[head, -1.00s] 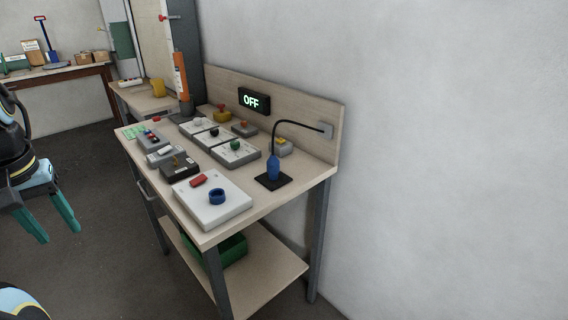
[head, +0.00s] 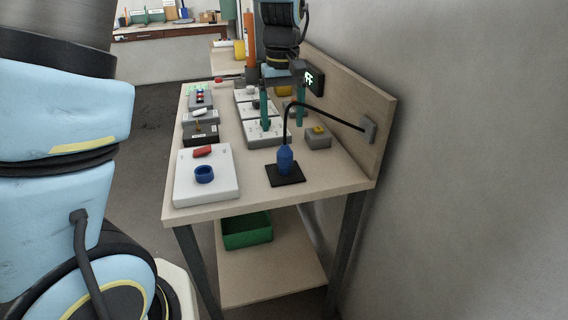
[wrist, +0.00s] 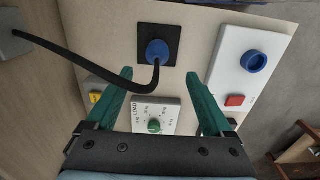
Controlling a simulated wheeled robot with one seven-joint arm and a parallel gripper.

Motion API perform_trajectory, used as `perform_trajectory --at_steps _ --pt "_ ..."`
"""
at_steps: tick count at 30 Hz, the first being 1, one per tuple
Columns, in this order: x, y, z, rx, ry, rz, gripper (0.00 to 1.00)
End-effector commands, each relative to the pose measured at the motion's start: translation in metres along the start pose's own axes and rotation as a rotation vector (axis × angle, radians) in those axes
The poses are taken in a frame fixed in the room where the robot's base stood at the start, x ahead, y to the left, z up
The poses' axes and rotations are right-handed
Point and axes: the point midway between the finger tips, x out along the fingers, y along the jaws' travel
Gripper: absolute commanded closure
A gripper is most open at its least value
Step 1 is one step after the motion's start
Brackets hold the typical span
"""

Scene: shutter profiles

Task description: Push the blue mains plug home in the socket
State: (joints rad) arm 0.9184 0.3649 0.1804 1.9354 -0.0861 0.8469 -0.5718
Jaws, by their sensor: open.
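The blue mains plug (head: 285,160) stands upright on a black square plate (head: 285,178) near the bench's front right. Its black cable arches up and over to a grey wall box (head: 369,129) on the backboard. In the wrist view the plug (wrist: 157,52) is ahead of my fingers on its black plate. The blue ring (head: 204,174), set in a white panel (head: 228,183), lies to the plug's left. No other opening shows clearly as the socket. My gripper (head: 283,116) is open and empty, pointing down behind the plug, above the dial boxes. The cable passes close to one finger in the wrist view.
A red switch (head: 203,152) sits on the white panel. A dial box (head: 268,133) is under my gripper, and a grey box with a yellow button (head: 318,139) is right of the cable. The backboard (head: 372,100) bounds the right side. A green bin (head: 247,231) sits on the lower shelf.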

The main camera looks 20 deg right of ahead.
Motion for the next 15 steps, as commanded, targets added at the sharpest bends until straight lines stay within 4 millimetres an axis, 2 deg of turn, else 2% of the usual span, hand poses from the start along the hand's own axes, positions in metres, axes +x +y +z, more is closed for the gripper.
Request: perform_trajectory --at_steps 9,15 --pt "0.044 0.002 0.002 0.001 -0.005 -0.004 0.14" --pt "0.057 0.002 0.002 0.0 -0.003 -0.002 0.14"
